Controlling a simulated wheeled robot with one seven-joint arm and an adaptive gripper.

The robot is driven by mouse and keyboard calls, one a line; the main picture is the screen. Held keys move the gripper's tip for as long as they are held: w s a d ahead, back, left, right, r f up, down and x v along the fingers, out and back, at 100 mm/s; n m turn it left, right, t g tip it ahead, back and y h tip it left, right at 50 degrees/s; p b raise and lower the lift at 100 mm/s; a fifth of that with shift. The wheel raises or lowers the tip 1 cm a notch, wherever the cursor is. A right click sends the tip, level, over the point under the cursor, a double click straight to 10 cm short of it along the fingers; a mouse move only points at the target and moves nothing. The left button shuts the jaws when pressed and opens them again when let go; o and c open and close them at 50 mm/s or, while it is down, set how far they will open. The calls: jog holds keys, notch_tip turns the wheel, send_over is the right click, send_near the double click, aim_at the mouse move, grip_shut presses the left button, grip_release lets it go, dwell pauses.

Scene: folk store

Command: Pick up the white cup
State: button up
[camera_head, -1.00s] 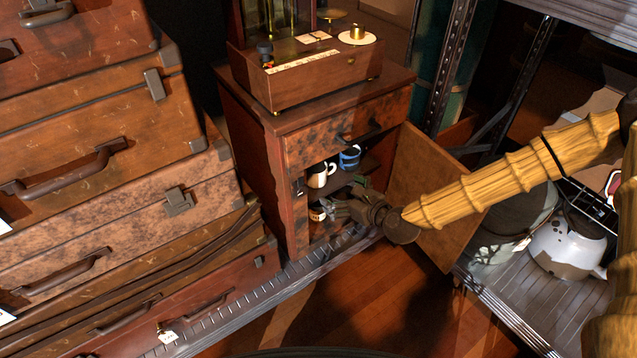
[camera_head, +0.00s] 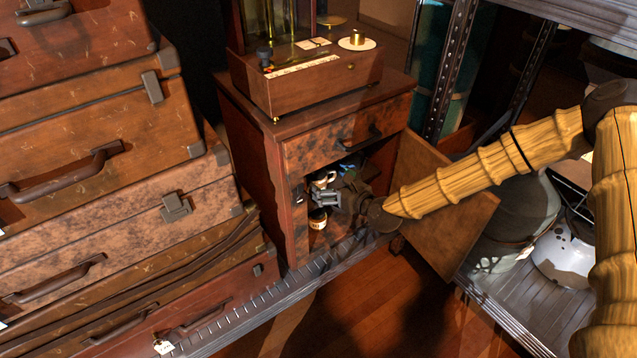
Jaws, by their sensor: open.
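A white cup (camera_head: 321,178) stands on the upper shelf inside the open wooden cabinet (camera_head: 245,165). Its lower part is hidden behind my gripper (camera_head: 320,198). My gripper is open, at the cabinet opening, with its fingers just in front of and below the cup's visible part. I cannot tell whether they touch it. A blue cup (camera_head: 346,167) to the right is mostly covered by my gripper. Another pale cup (camera_head: 317,219) sits lower in the cabinet, below my fingers.
The cabinet door (camera_head: 440,215) stands open on the right, behind my arm. A drawer (camera_head: 345,138) is above the opening. Stacked suitcases (camera_head: 100,190) fill the left. A white pot (camera_head: 565,255) is on a metal shelf at the right. A ridged metal edge (camera_head: 270,305) runs in front.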

aim_at(326, 180)
jog(key=shift+x, duration=2.1)
jog(key=shift+d+f, duration=0.15)
jog(key=c, duration=1.5)
